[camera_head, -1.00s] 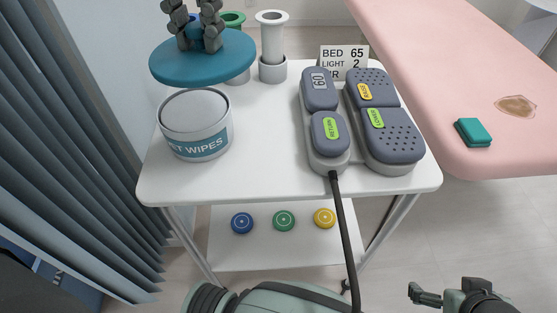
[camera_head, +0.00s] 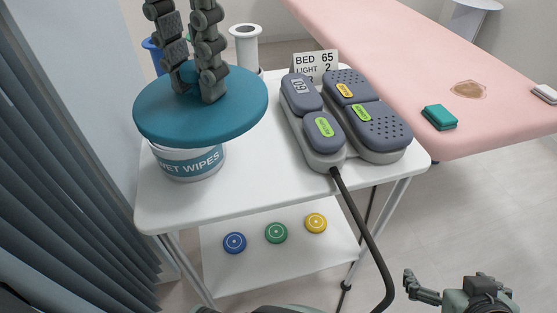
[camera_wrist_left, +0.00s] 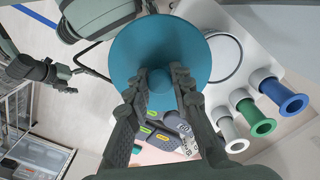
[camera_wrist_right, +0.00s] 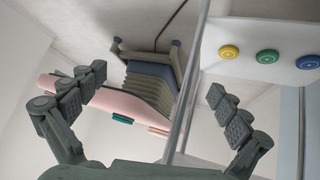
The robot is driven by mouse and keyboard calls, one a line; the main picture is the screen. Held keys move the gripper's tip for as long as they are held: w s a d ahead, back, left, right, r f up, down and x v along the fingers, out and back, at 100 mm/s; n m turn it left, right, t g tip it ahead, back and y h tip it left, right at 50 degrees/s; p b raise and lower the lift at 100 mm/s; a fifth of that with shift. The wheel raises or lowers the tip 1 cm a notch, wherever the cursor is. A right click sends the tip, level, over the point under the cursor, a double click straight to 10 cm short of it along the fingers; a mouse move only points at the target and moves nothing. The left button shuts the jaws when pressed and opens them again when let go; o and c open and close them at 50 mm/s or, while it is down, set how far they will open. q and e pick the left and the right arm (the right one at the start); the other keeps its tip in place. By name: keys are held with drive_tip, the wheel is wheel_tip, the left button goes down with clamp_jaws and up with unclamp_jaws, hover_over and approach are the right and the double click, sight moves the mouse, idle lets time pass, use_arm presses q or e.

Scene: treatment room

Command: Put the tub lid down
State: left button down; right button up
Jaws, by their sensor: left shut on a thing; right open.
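The round teal tub lid (camera_head: 160,122) is held by its knob in my left gripper (camera_head: 200,88), which is shut on it. In the head view the lid hides the top of the white wet wipes tub (camera_head: 190,165). In the left wrist view the lid (camera_wrist_left: 135,50) only partly overlaps the tub's round rim (camera_wrist_left: 238,60), so the lid is held above and off to one side. My right gripper (camera_wrist_right: 155,88) is open and empty, away from the table; part of it shows at the lower right of the head view (camera_head: 440,290).
The white trolley top (camera_head: 250,180) has free room at its front middle. A grey handset dock (camera_head: 320,160) with a black cable stands right of the tub. Upright holders (camera_head: 245,48) and a sign (camera_head: 315,65) are behind. A pink bed (camera_head: 400,60) is at the right.

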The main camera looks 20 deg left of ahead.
sight(250, 75)
use_arm(q)
drive_tip(key=w+d+f, duration=0.1)
drive_tip(key=w, duration=0.1)
drive_tip(key=w+f, duration=0.1)
drive_tip(key=w, duration=0.1)
drive_tip(key=w+d+f+b, duration=0.1)
drive_tip(key=w+f, duration=0.1)
drive_tip(key=shift+d+f, duration=0.1)
drive_tip(key=shift+d, duration=0.2)
drive_tip(key=w+d+f, duration=0.1)
drive_tip(key=w+f, duration=0.3)
drive_tip(key=f, duration=0.2)
drive_tip(key=shift+w+d+f, duration=0.3)
drive_tip(key=shift+d+f, duration=0.1)
use_arm(e)
drive_tip(key=w+a+r+t+y, duration=0.2)
drive_tip(key=w+a+r+t, duration=0.1)
drive_tip(key=w+a+r, duration=0.1)
drive_tip(key=shift+a+r, duration=0.35)
drive_tip(key=shift+a, duration=0.05)
